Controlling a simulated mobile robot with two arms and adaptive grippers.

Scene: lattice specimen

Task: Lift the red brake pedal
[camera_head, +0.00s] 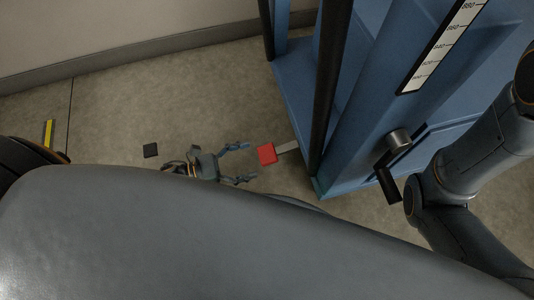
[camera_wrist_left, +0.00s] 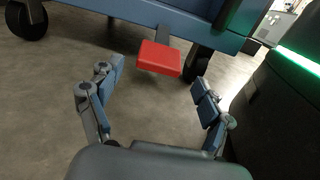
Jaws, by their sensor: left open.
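The red brake pedal (camera_head: 266,154) sits low at the end of a short metal arm (camera_head: 288,147) that sticks out from the base of a blue frame. My left gripper (camera_head: 244,162) is open in the head view, its fingers pointing at the pedal with a small gap between. In the left wrist view the pedal (camera_wrist_left: 160,58) is ahead, between and beyond the two open fingertips (camera_wrist_left: 158,78), and nothing is held. The right gripper is not in view; only my right arm shows at the right.
The blue wheeled frame (camera_head: 290,85) stands behind the pedal, with dark posts, a scale and a crank handle (camera_head: 389,184). Black casters (camera_wrist_left: 197,62) show in the wrist view. Floor around the gripper is clear.

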